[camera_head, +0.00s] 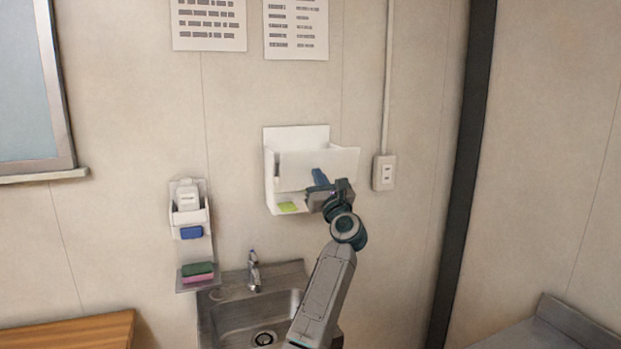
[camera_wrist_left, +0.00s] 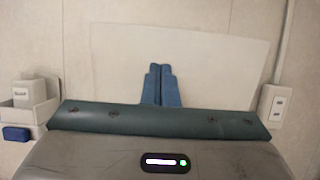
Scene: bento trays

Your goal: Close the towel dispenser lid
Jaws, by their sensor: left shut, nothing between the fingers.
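The white towel dispenser (camera_head: 268,168) is mounted on the wall above the sink. Its white lid (camera_head: 300,166) is a flat panel standing out at the front, with the dispenser's top open behind it. The lid also fills the middle of the left wrist view (camera_wrist_left: 210,62). My left gripper (camera_head: 318,173) is in front of the lid, with its blue fingers together and empty. In the left wrist view its fingertips (camera_wrist_left: 160,68) overlap the lid; I cannot tell whether they touch it. My right gripper is not in view.
A metal sink (camera_head: 225,312) with a faucet (camera_head: 254,270) lies below. A wall holder (camera_head: 190,215) with a blue item and sponges is to the left. A wall outlet (camera_head: 384,172) is close on the dispenser's right. A dark vertical post (camera_head: 465,170) stands farther right.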

